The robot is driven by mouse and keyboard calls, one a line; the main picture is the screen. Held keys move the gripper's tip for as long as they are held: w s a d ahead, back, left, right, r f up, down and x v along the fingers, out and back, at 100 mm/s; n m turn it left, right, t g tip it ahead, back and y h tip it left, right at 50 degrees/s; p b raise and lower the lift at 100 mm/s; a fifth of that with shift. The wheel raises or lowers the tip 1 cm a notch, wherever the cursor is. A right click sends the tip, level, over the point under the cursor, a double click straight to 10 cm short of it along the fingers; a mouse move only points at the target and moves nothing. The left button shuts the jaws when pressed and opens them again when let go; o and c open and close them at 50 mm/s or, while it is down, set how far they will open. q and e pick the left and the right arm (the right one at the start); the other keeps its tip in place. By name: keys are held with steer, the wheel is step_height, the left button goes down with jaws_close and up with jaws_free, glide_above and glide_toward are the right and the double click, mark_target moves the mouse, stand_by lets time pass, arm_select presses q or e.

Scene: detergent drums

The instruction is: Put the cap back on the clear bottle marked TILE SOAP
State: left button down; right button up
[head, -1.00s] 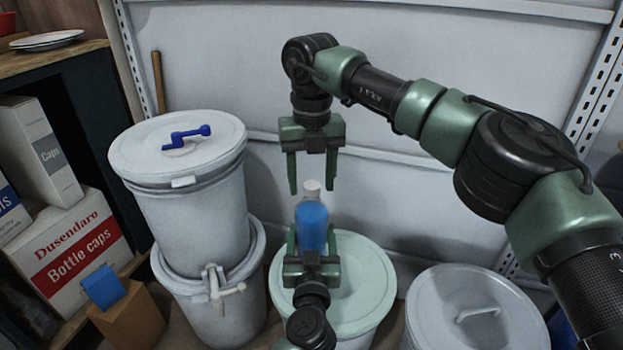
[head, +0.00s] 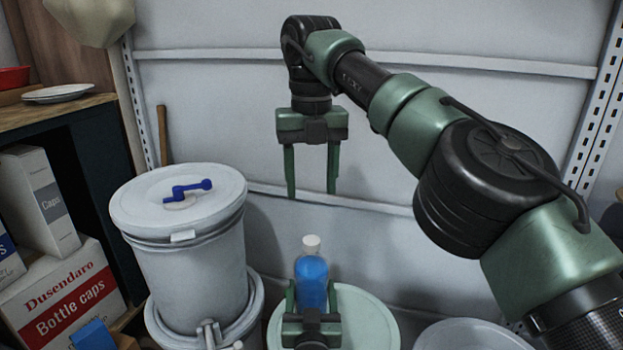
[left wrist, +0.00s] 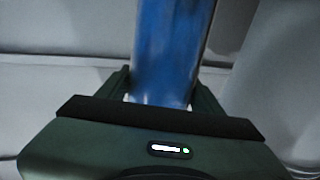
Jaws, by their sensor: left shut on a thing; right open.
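A clear bottle (head: 311,283) with blue liquid stands upright in the head view, with a whitish cap (head: 311,243) sitting on its neck. I cannot read a label on it. My left gripper (head: 311,318) is shut on the bottle's lower part. In the left wrist view the blue bottle (left wrist: 172,50) rises between the fingers of my left gripper (left wrist: 165,95); its top is out of that frame. My right gripper (head: 312,190) points down, open and empty, directly above the cap with a clear gap between them.
A pale green drum lid (head: 365,318) lies below and behind the bottle. A white drum (head: 190,265) with a blue-handled lid (head: 150,205) stands to the left. Another grey lid (head: 470,337) is at lower right. Boxes of caps (head: 65,300) and a shelf (head: 60,112) fill the left side.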

mark_target(312, 305)
stand_by(0.3)
arm_select(q)
steer(key=shift+c, duration=0.9)
jaws_free()
steer(key=shift+s+p, duration=0.4)
steer(key=shift+s, duration=0.15)
steer(key=s+p, duration=0.2)
steer(key=s, duration=0.4)
steer(key=shift+s, duration=0.4)
